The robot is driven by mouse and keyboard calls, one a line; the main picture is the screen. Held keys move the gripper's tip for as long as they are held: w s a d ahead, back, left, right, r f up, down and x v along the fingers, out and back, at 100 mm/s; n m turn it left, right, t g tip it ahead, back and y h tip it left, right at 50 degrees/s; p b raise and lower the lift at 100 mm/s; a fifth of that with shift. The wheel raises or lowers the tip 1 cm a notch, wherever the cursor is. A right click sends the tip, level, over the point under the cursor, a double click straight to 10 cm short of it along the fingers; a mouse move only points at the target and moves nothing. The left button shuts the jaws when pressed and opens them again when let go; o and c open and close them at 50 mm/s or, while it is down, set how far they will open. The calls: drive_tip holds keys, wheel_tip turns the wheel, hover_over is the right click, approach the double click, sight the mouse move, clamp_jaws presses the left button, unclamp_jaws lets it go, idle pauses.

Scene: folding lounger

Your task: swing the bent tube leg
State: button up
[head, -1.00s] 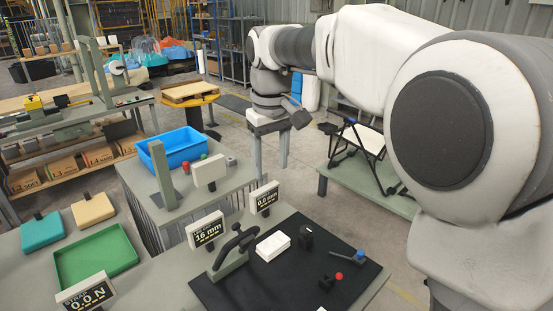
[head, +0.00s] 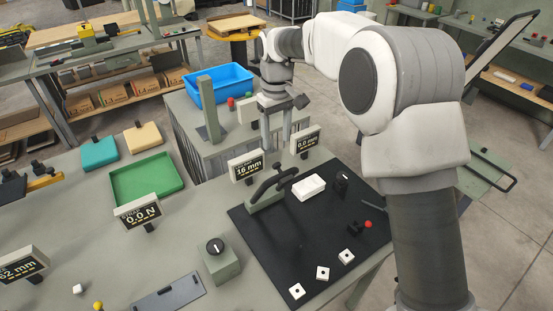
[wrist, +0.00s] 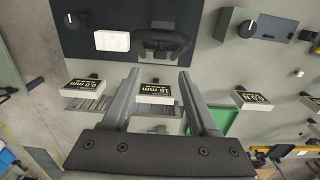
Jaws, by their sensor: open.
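The folding lounger is partly in view at the right of the head view, cut by my arm and the picture edge. A pale panel in a dark frame (head: 497,52) stands tilted there. Below it a bent black tube (head: 508,183), which looks like the leg, reaches past the edge of a low green table (head: 482,172); its other end is hidden behind my arm. My gripper (wrist: 159,72) is open and empty in the wrist view, pointing over the workbench. It is far to the left of the lounger, which the wrist view does not show.
A black mat (head: 275,245) on the workbench holds a curved black handle (head: 272,186), a white block (head: 309,187) and small parts. Display signs (head: 246,165) stand close under my gripper. A blue bin (head: 217,84) and green tray (head: 146,180) are left. Open floor lies right.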

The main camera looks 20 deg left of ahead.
wheel_tip(320, 180, down, 9)
drive_tip(key=shift+r+p, duration=0.2)
drive_tip(key=shift+p, duration=0.3)
clamp_jaws()
idle(1.2)
